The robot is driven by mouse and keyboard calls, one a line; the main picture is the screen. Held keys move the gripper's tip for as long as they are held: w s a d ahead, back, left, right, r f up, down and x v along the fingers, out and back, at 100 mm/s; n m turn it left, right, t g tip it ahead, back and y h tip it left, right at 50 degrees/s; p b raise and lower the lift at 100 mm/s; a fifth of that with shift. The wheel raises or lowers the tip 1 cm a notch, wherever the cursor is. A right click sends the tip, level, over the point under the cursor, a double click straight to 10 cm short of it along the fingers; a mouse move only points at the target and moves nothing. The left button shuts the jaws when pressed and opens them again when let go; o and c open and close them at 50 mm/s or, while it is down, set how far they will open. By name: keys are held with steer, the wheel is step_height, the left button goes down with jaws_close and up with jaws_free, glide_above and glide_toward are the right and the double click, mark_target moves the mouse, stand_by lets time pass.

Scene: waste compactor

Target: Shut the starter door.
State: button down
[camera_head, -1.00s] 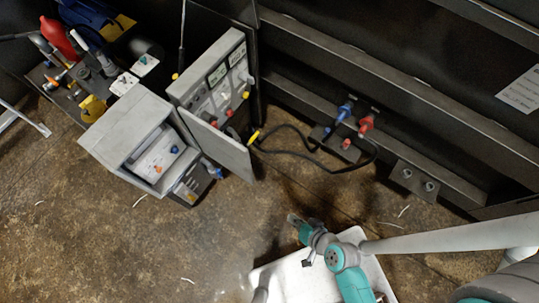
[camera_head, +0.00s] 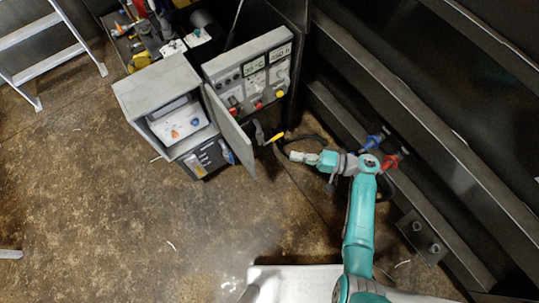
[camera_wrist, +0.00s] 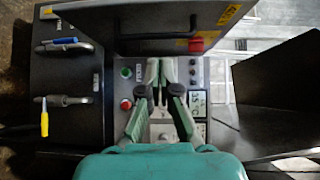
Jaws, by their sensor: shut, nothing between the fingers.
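The starter door (camera_head: 229,132) is a flat grey panel. In the wrist view my gripper (camera_wrist: 160,64) points at a panel with red and green buttons (camera_wrist: 127,88). A dark panel (camera_wrist: 165,20) crosses the top there; I cannot tell if it is the door.
A grey control panel with two displays (camera_head: 248,75) stands behind the door. Blue (camera_head: 376,141) and red connectors (camera_head: 391,161) and a dark cable (camera_head: 318,142) are near my arm. A ladder (camera_head: 50,50) stands upper left.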

steer(key=r, duration=0.1)
glide_toward(256, 146)
steer(key=shift+n+y, duration=0.3)
steer(key=shift+y, duration=0.1)
steer(key=a, duration=0.2)
steer(key=w+a, duration=0.1)
steer(key=a, duration=0.1)
steer(key=shift+a+f, duration=0.1)
steer(key=shift+f, duration=0.3)
steer(key=shift+s+a, duration=0.35)
steer(key=shift+a, duration=0.3)
steer(key=shift+s+a, duration=0.35)
steer(key=shift+a, duration=0.3)
steer(key=shift+s+a, duration=0.35)
steer(key=shift+a, duration=0.3)
steer(key=shift+s, duration=0.1)
